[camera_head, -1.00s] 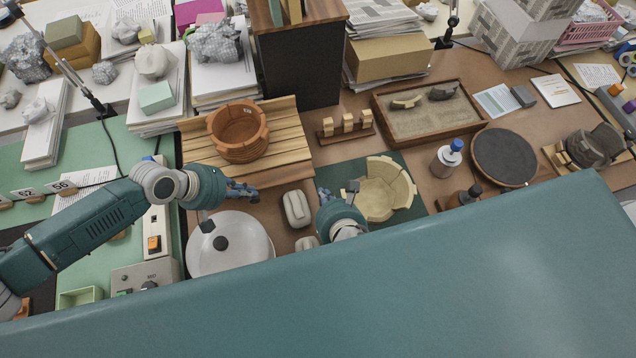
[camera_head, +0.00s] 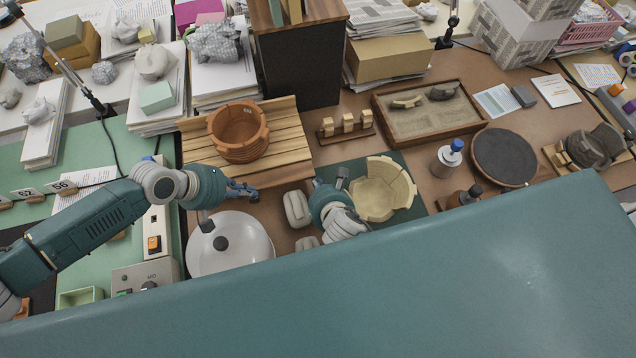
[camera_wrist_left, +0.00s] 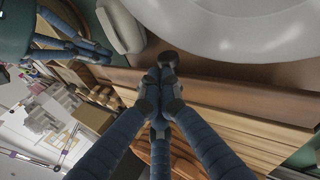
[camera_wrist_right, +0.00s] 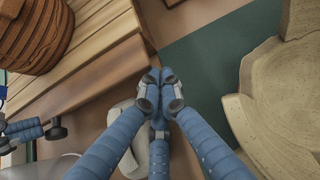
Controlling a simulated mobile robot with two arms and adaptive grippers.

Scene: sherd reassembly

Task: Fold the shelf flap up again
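A slatted wooden shelf (camera_head: 285,150) lies on the table at centre left; its slatted front part looks flat, and I cannot tell which piece is the flap. A terracotta pot (camera_head: 238,150) stands on it. My left gripper (camera_head: 248,192) is at the shelf's front edge; its fingers are together in the left wrist view (camera_wrist_left: 160,88), beside the brown board edge and slats. My right gripper (camera_head: 326,182) is right of the shelf, near the green mat; its fingers are together in the right wrist view (camera_wrist_right: 160,88), close to the shelf's corner (camera_wrist_right: 120,60).
A white round lid-like object (camera_head: 230,255) and a pale rounded block (camera_head: 297,208) lie in front of the shelf. A cream partial bowl (camera_head: 375,200) sits on the green mat (camera_head: 408,212). A dark cabinet (camera_head: 300,70) stands behind; a small wooden stand (camera_head: 345,135) is to the right.

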